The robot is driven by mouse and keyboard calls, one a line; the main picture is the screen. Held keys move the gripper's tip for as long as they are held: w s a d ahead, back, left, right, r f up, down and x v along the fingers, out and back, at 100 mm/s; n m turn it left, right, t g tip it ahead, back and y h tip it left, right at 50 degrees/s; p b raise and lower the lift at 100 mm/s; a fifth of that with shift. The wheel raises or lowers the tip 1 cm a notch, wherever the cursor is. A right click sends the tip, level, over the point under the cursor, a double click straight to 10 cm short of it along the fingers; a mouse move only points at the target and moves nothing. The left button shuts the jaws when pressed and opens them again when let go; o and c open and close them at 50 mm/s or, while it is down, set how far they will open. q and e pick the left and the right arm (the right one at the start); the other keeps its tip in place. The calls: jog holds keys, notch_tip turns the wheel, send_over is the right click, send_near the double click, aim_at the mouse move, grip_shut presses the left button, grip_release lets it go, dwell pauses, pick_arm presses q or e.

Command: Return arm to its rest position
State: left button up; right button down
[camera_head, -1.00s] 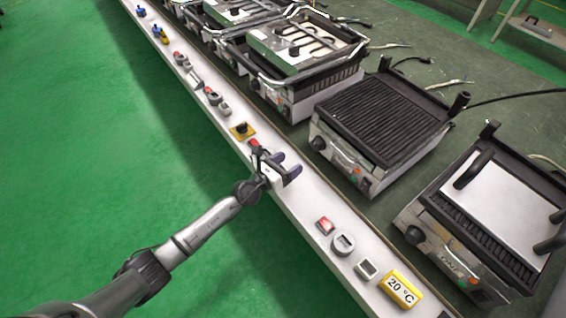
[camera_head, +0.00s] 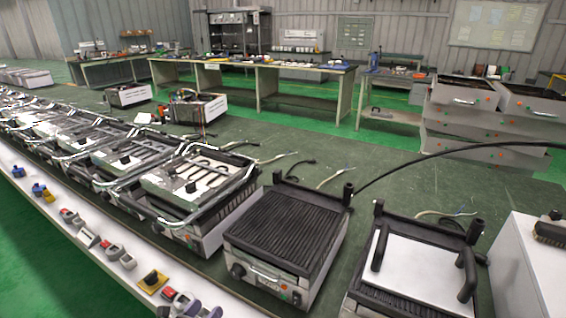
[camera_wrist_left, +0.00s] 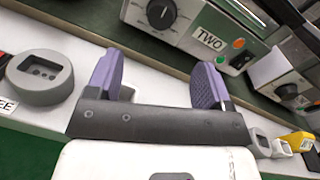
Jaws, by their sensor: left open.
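My left gripper (camera_head: 205,312) barely shows at the bottom edge of the head view, over the white strip (camera_head: 90,245). In the left wrist view the gripper (camera_wrist_left: 155,80) has its two purple fingers spread apart with nothing between them. It hangs above the white strip (camera_wrist_left: 150,92), in front of the appliance labelled TWO (camera_wrist_left: 205,45). The rest of the left arm is outside the head view. My right gripper is not in view.
A row of grills holds a ridged black one (camera_head: 285,228) and one with a white plate (camera_head: 410,265). Small parts, including a yellow piece with a black knob (camera_head: 152,281), line the strip. In the wrist view a grey socket (camera_wrist_left: 40,78) lies left of the gripper.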

pick_arm(q)
jog(key=s+a+r+n+g+y, duration=0.2)
jog(key=a+r+n+y, duration=0.45)
jog(key=n, duration=0.85)
jog(key=s+a+r+n+g+y, duration=0.1)
jog(key=s+a+r+n+y, duration=0.25)
jog(key=n+y, duration=0.85)
jog(key=s+d+r+n+g+h+p, duration=0.1)
jog(key=s+d+n+g+h+p, duration=0.25)
jog(key=s+d+h, duration=0.4)
jog(key=s+d+n+g+h+p, duration=0.3)
jog(key=s+d+h+p, duration=0.2)
jog(key=s, duration=0.5)
jog(key=s+d+n+g+p, duration=0.15)
jog(key=s+g+p, duration=0.45)
jog(key=s, duration=1)
notch_tip(320, 180, up, 37)
jog(key=t+p, duration=0.2)
jog(key=p, duration=3.6)
jog(key=shift+w+r+h+p, duration=0.2)
jog(key=shift+w+h+p, duration=0.2)
jog(key=shift+w, duration=0.05)
